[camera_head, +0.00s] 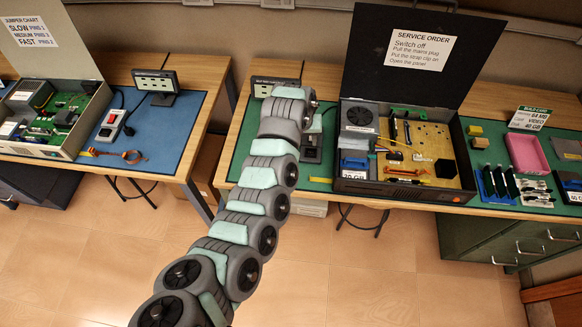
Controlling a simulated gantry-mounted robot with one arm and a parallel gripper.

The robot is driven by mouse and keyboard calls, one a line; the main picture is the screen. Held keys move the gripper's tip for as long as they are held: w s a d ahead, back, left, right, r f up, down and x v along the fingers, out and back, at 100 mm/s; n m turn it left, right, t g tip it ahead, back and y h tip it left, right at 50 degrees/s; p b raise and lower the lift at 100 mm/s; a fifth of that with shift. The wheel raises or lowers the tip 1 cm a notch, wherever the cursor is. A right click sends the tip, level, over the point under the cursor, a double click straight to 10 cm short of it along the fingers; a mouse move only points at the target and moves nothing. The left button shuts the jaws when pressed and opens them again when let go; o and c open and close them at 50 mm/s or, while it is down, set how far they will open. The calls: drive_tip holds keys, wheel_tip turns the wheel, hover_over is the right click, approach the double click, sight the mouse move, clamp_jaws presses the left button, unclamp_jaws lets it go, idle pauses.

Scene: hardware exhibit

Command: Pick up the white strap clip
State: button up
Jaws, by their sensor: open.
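I cannot make out a white strap clip for certain in the head view. My arm rises from the bottom and bends down over the green mat (237,168) on the right bench. My arm covers much of the mat there. An orange-brown strap (133,157) with a small yellowish end lies on the blue mat (165,135) of the left bench.
The case's raised black lid (405,80) carries a service order sheet. A pink tray (527,153) and several black and white parts lie to its right. The left bench holds another open case (50,120) and a switch box (112,125). A floor gap separates the benches.

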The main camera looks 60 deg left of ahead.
drive_tip(key=s+d+r+m+g+h, duration=0.1)
drive_tip(key=s+d+g+h, duration=0.15)
drive_tip(key=s, duration=0.45)
drive_tip(key=shift+y, duration=0.35)
drive_tip(key=shift+s+f, duration=0.15)
drive_tip(key=shift+f, duration=3.15)
drive_tip(key=f, duration=0.4)
drive_tip(key=shift+d+b, duration=0.25)
drive_tip(key=shift+b, duration=0.1)
drive_tip(key=shift+a, duration=0.1)
clamp_jaws()
